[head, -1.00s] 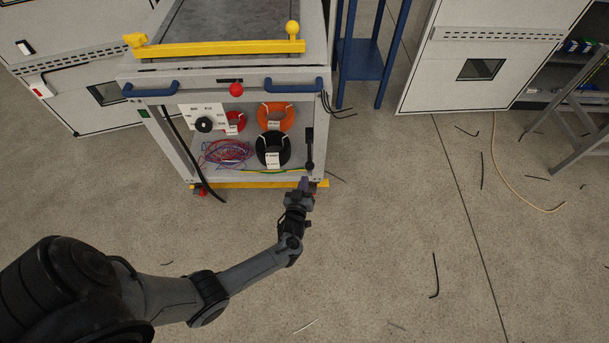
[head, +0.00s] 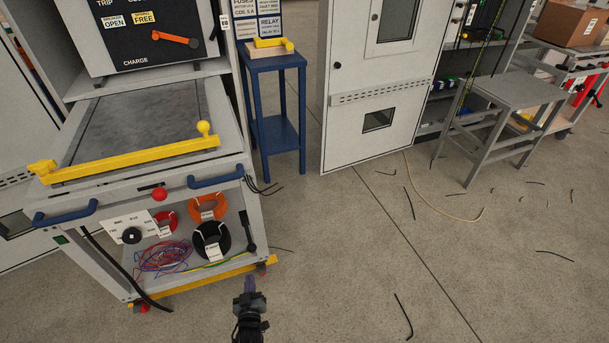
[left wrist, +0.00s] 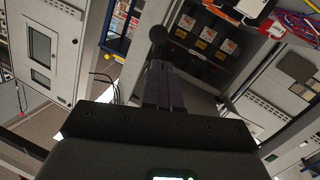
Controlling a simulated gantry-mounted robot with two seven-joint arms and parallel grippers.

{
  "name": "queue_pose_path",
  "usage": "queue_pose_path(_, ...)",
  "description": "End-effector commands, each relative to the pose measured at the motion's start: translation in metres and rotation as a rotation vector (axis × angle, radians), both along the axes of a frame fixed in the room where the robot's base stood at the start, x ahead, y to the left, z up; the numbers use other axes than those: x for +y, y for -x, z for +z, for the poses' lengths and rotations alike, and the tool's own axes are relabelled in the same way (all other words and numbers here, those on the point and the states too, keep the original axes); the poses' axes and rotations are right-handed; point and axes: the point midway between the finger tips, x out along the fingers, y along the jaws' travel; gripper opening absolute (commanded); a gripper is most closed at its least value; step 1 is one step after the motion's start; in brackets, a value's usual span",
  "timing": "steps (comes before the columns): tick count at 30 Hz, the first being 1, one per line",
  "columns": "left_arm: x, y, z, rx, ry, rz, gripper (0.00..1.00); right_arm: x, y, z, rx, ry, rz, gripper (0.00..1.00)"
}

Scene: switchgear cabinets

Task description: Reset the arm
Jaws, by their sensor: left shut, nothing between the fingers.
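My left gripper (head: 250,285) shows at the bottom of the head view, in front of the lower right corner of the cart. Its fingers are shut with nothing between them. In the left wrist view the closed dark fingers (left wrist: 163,88) point up the picture toward the cart's lower part, with a black round knob (left wrist: 158,34) just beyond their tips. I cannot tell whether they touch it. Only the end of my left arm shows in the head view. My right gripper is in neither view.
The grey cart (head: 235,180) with a yellow bar (head: 130,160) stands at the left, cable coils (head: 208,207) on its lower shelf. A blue stand (head: 275,75), a white cabinet (head: 350,100) and a grey step stool (head: 510,95) stand behind. The floor right of the cart is open, with scattered wire pieces.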

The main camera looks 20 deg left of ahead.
Motion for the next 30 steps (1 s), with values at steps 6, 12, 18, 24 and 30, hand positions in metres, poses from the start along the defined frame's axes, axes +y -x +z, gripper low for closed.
queue_pose_path(6,0.005,0.044,0.002,0.074,-0.009,-0.001,0.0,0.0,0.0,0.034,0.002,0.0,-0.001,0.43)
queue_pose_path(12,0.007,0.087,0.072,0.076,0.007,-0.037,0.0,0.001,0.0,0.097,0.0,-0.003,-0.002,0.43)
queue_pose_path(18,-0.022,0.1,0.166,0.204,0.15,-0.135,0.0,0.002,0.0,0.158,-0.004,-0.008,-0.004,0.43)
queue_pose_path(24,-0.08,0.117,0.265,0.453,0.228,-0.329,0.0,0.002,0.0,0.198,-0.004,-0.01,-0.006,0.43)
queue_pose_path(30,-0.132,0.15,0.348,0.719,0.179,-0.561,0.0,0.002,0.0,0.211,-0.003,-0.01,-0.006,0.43)
